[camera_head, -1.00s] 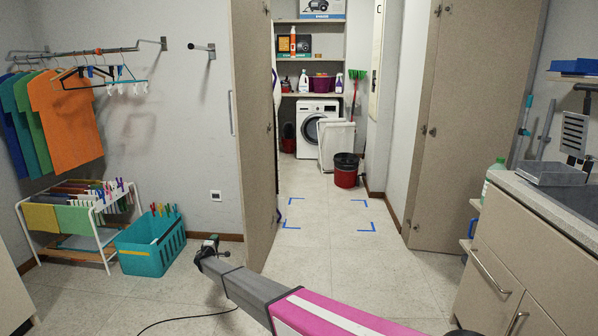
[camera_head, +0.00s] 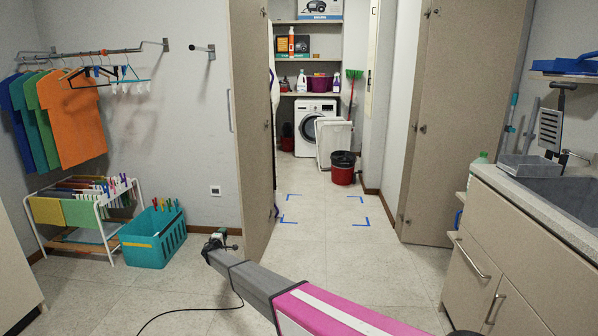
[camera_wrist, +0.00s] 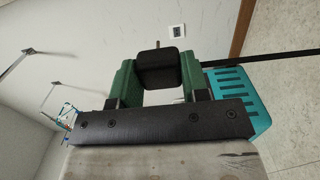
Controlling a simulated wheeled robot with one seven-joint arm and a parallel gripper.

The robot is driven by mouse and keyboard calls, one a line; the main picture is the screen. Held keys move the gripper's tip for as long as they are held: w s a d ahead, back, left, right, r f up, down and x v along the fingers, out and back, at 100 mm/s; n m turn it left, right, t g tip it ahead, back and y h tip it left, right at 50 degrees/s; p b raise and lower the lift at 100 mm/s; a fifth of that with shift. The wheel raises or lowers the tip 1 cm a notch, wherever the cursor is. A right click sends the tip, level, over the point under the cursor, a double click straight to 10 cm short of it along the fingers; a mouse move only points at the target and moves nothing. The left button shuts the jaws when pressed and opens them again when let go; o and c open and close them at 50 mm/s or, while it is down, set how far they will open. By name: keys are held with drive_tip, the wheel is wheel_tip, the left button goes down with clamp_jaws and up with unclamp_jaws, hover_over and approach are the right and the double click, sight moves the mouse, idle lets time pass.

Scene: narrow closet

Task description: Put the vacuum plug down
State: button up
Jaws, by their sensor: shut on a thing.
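The vacuum plug (camera_wrist: 160,72) is a black block with a metal pin at its far end, seen close in the wrist view. My gripper (camera_wrist: 157,80) is shut on it, one green-padded finger on each side. In the head view, my gripper (camera_head: 217,241) is at the end of my arm, above the floor and near the teal basket. The plug is small and partly hidden there. A black cord (camera_head: 180,314) hangs from near my gripper and runs along the floor.
A white wall socket (camera_head: 215,190) is low on the left wall. The teal basket (camera_head: 150,250) with clothespins and a drying rack (camera_head: 105,235) stand left. An open door (camera_head: 250,120) is just beyond my gripper. Blue floor marks (camera_head: 290,222) outline clear floor in the passage.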

drive_tip(key=s+d+r, duration=0.1)
drive_tip(key=d+r, duration=1.1)
drive_tip(key=d, duration=0.3)
drive_tip(key=s+d+r, duration=0.2)
drive_tip(key=d+r, duration=1.1)
drive_tip(key=d, duration=0.2)
drive_tip(key=s+d+r, duration=0.7)
drive_tip(key=d+r, duration=0.3)
drive_tip(key=r, duration=0.1)
drive_tip(key=s+d+r+n+y, duration=0.1)
drive_tip(key=s+d+r, duration=0.7)
drive_tip(key=d+r, duration=0.2)
drive_tip(key=s+d+r+y, duration=0.1)
drive_tip(key=s+d+r, duration=0.6)
drive_tip(key=d+r, duration=0.4)
drive_tip(key=shift+s+r, duration=0.4)
drive_tip(key=shift+r, duration=0.15)
drive_tip(key=o, duration=1.3)
drive_tip(key=shift+c, duration=0.2)
